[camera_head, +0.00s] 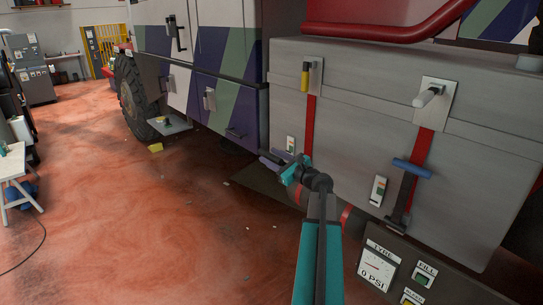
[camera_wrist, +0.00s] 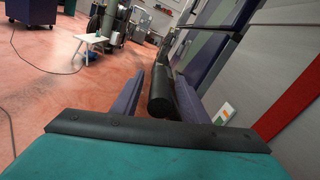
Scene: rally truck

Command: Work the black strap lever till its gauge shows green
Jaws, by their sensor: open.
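My teal gripper (camera_head: 285,168) is at the lower end of the left red strap (camera_head: 310,124) on the grey box. In the wrist view, its two purple fingers (camera_wrist: 170,76) are apart. A black cylindrical grip (camera_wrist: 160,98), seemingly the black strap lever's, shows between them; contact is not clear. The lever is mostly hidden behind my gripper in the head view. Beside this strap is a small white gauge (camera_head: 291,145) with coloured bands, also seen in the wrist view (camera_wrist: 224,113). Its green band shows there, but its reading is too small to tell.
A second red strap (camera_head: 424,146) to the right has a blue-gripped lever (camera_head: 412,168) and its own gauge (camera_head: 378,190). A yellow handle (camera_head: 305,76) is above the left strap. A tyre panel (camera_head: 378,268) is low in front. Open red floor (camera_head: 130,220) lies left.

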